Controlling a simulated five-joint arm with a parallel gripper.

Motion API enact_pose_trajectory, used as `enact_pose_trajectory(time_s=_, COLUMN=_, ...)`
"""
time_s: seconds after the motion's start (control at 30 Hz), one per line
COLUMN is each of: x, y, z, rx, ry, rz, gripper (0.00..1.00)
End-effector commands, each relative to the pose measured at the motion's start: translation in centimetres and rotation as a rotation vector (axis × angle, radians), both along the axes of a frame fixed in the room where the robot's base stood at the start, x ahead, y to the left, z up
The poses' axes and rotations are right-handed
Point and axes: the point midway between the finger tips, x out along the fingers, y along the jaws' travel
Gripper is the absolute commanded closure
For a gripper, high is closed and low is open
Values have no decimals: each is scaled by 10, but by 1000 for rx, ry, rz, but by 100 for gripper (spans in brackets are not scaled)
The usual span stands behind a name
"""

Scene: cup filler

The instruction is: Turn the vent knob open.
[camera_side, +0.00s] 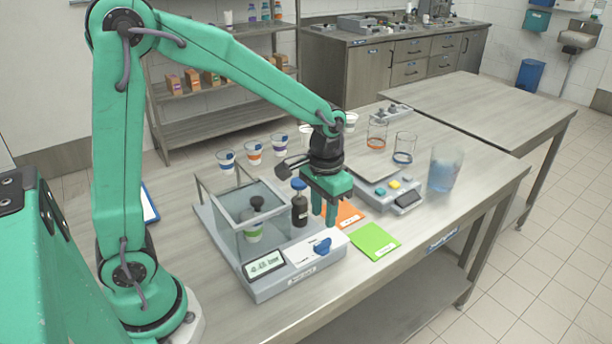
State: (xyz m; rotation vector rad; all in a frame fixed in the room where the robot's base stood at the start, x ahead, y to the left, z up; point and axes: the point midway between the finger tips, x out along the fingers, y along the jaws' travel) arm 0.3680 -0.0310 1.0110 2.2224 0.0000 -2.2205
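A grey machine (268,288) with a clear-walled chamber (243,230) and a small display (264,264) stands on the table. A blue knob (322,246) sits on the white panel at its front right. A second blue knob (298,184) tops a dark bottle-shaped part (300,209) beside the chamber. I see no readable label showing which is the vent knob. My gripper (324,214) points down, its green fingers parted and empty. It is right of the dark part and above and behind the panel knob, apparently touching neither. A black knob (257,202) shows at the chamber.
An orange card (349,214) and a green card (374,242) lie right of the machine. A scale-like device (391,193), a translucent blue cup (445,168) and two glasses (404,149) stand farther right. Several cups (254,153) line the back. The front right table is clear.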

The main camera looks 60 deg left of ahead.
Motion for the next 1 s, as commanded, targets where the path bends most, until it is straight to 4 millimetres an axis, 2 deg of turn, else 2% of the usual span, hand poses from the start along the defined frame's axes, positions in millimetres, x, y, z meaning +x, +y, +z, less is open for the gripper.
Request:
enact_pose_trajectory(time_s=0.37, x=0, y=0, z=-8, rx=0, ry=3, rz=0, gripper=67)
enact_pose_trajectory(time_s=0.8, x=-1, y=0, z=-57, rx=0, ry=4, rz=0, gripper=67)
enact_pose_trajectory(time_s=1.0, x=0, y=0, z=-74, rx=0, ry=2, rz=0, gripper=67)
